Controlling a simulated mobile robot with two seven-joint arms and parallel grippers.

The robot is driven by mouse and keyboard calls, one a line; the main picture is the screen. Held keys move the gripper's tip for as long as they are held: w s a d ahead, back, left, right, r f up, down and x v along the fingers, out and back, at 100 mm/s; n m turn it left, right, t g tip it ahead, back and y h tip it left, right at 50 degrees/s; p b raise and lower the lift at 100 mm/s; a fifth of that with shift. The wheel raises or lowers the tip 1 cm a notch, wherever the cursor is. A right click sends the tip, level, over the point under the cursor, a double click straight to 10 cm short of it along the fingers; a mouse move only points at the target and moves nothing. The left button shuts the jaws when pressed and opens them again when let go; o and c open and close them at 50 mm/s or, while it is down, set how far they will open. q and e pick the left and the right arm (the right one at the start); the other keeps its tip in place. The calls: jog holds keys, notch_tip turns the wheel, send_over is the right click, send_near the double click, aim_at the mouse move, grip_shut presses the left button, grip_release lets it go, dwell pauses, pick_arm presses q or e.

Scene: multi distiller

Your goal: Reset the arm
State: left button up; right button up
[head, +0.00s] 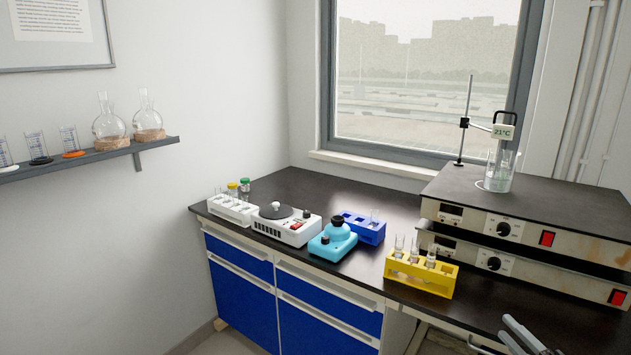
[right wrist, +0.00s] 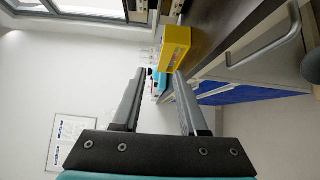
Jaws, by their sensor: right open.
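My right gripper (head: 522,335) shows at the bottom right corner of the head view, in front of the bench and to the right of the yellow rack. In the right wrist view its two grey fingers (right wrist: 158,75) stand apart with nothing between them, so it is open and empty. The yellow rack (head: 420,275) holds several glass tubes on the black bench (head: 390,210). The yellow rack also shows in the right wrist view (right wrist: 176,48), beyond the fingertips and apart from them. My left gripper is in neither view.
Two stacked hotplates (head: 570,222) stand at the right, with a beaker (head: 498,172) on top. A white rack (head: 232,210), a white device (head: 287,228), a turquoise device (head: 333,240) and a blue rack (head: 366,228) line the bench. A wall shelf (head: 90,158) carries glassware.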

jog(key=s+a+f+m+g+h, duration=0.25)
jog(key=s+f+m+g, duration=0.2)
jog(key=s+f, duration=0.65)
jog(key=s+a+f+m+g+h, duration=0.1)
jog(key=s+a+f+m+g, duration=0.4)
jog(key=f, duration=1.2)
jog(key=s+a+f+m+g, duration=0.2)
jog(key=s+a+f, duration=0.2)
jog(key=s, duration=0.6)
jog(key=s+a+f+m+g, duration=0.2)
jog(key=s+a+f, duration=0.3)
jog(key=s, duration=0.5)
jog(key=s+a+f+m+g, duration=0.3)
jog(key=s+a+f+m, duration=0.1)
jog(key=s, duration=0.7)
jog(key=shift+a+f+y, duration=0.35)
jog(key=shift+a+f, duration=0.1)
jog(key=shift+a, duration=0.65)
